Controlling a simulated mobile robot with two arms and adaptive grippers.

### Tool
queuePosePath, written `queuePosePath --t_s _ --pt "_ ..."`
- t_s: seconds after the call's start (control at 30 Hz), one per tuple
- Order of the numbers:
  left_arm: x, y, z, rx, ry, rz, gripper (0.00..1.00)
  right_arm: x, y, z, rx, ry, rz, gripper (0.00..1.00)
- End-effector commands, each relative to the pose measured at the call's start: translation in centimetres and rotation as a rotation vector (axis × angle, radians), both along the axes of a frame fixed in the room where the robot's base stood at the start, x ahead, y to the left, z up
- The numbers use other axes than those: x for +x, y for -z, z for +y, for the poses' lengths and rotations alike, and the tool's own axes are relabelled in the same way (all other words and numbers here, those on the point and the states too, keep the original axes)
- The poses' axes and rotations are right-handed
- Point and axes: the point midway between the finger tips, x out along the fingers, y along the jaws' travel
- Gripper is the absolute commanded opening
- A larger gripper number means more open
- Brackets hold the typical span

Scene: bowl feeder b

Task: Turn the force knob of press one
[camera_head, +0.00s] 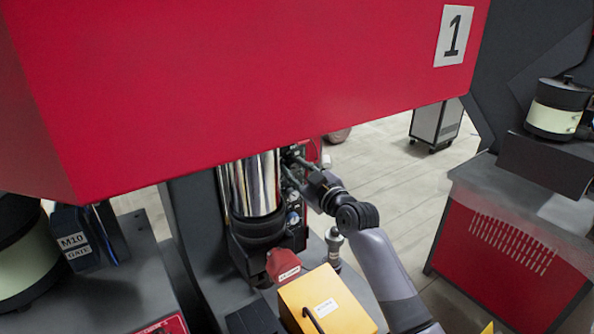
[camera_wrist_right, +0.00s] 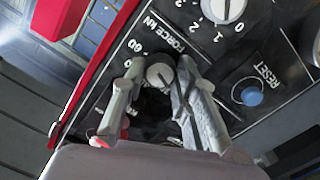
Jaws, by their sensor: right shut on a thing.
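Press one is the large red machine (camera_head: 240,80) with a white "1" label, filling the upper part of the head view. Its force knob (camera_wrist_right: 160,75) is a small round grey knob beside the "FORCE kN" lettering in the right wrist view. My right gripper (camera_wrist_right: 158,82) has its two fingers on either side of this knob and is shut on it. In the head view my right arm reaches in from the lower right to the press's side panel, where the red housing and arm hide the knob. My left gripper is in neither view.
On the panel, a larger white numbered dial (camera_wrist_right: 222,10) and a blue RESET button (camera_wrist_right: 252,96) sit close to my right fingers. In the head view a yellow box (camera_head: 325,302) stands below my right arm. A red-fronted bench (camera_head: 495,255) stands at right.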

Motion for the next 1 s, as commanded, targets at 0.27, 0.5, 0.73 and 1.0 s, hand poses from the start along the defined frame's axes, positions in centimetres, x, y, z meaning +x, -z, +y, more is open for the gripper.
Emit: queuePosePath --t_s 0.27,0.5,0.73,1.0 --pt "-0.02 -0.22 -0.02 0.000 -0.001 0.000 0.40 0.00 0.10 0.02 0.185 -0.001 0.128 0.00" --pt "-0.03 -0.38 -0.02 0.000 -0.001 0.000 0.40 0.01 0.10 -0.02 0.299 0.000 0.205 0.00" --pt "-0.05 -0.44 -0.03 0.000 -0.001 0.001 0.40 0.02 0.12 -0.02 0.356 0.000 0.242 0.00" --pt "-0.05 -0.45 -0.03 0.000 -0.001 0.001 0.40 0.02 0.13 -0.02 0.371 0.000 0.252 0.00"
